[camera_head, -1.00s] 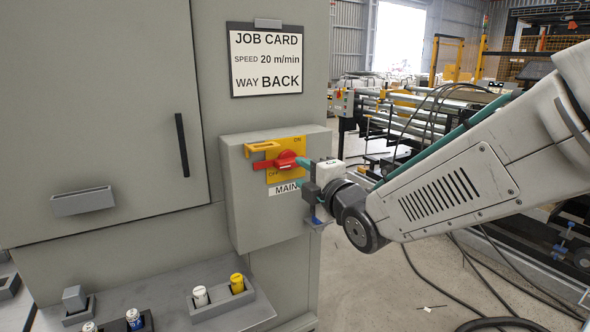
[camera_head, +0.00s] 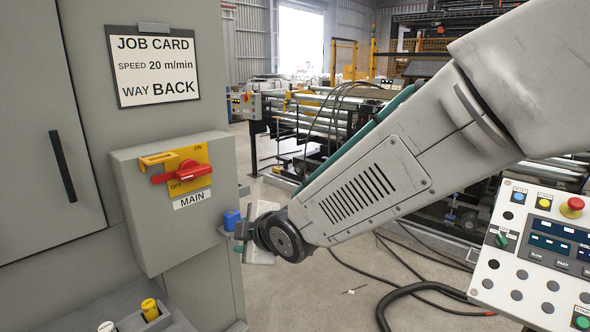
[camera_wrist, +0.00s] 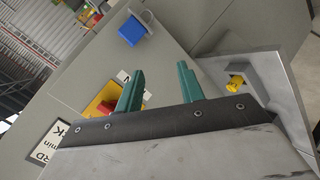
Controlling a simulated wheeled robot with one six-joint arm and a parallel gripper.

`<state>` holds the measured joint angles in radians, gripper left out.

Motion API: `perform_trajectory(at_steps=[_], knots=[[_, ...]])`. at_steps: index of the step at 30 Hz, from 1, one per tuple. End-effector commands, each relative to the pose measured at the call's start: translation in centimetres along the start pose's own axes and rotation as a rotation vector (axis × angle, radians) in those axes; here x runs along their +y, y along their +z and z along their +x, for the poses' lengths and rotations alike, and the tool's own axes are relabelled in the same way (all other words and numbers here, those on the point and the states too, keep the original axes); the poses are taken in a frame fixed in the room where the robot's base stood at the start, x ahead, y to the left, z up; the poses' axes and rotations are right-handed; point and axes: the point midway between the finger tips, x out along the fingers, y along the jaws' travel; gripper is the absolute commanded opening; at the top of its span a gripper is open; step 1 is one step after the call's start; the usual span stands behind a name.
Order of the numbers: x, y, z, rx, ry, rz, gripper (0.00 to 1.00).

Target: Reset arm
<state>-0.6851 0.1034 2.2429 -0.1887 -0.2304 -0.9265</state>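My gripper (camera_wrist: 160,84) shows two teal fingers standing apart with nothing between them. In the head view my gripper is mostly hidden by my wrist, just right of the grey switch box (camera_head: 150,238). The red switch handle (camera_head: 176,173) sits on a yellow plate marked ON and OFF, lying nearly level with a slight tilt. The handle also shows in the wrist view (camera_wrist: 106,107), beside the left finger. My gripper is apart from the handle.
A job card (camera_head: 153,66) hangs on the cabinet above. White and yellow cylinders (camera_head: 150,309) stand in holders below. A control panel (camera_head: 535,252) stands at right; cables lie on the floor.

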Motion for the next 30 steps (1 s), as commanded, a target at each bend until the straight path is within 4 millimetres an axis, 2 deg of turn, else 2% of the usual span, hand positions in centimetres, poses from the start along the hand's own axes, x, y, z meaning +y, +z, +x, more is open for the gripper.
perform_trajectory(at_steps=[1,3,5,8,9,13,15,18,22,27,30], knots=[[-0.7,2.3,-1.8,-0.081,-0.060,0.107,0.38],[-2.2,5.7,-4.6,-0.215,-0.145,0.275,0.38],[-3.4,8.4,-7.6,-0.330,-0.204,0.425,0.38],[-5.5,12.5,-13.7,-0.534,-0.270,0.685,0.38],[-6.3,13.8,-16.4,-0.615,-0.287,0.786,0.38],[-9.4,16.8,-25.3,-0.860,-0.313,1.104,0.38],[-11.1,17.6,-29.7,-0.966,-0.309,1.255,0.38],[-13.1,18.0,-34.9,-1.073,-0.287,1.428,0.38],[-14.3,18.3,-38.9,-1.100,-0.227,1.551,0.38],[-13.9,18.8,-40.8,-1.064,-0.118,1.619,0.38],[-13.8,18.9,-41.1,-1.063,-0.101,1.632,0.38]])
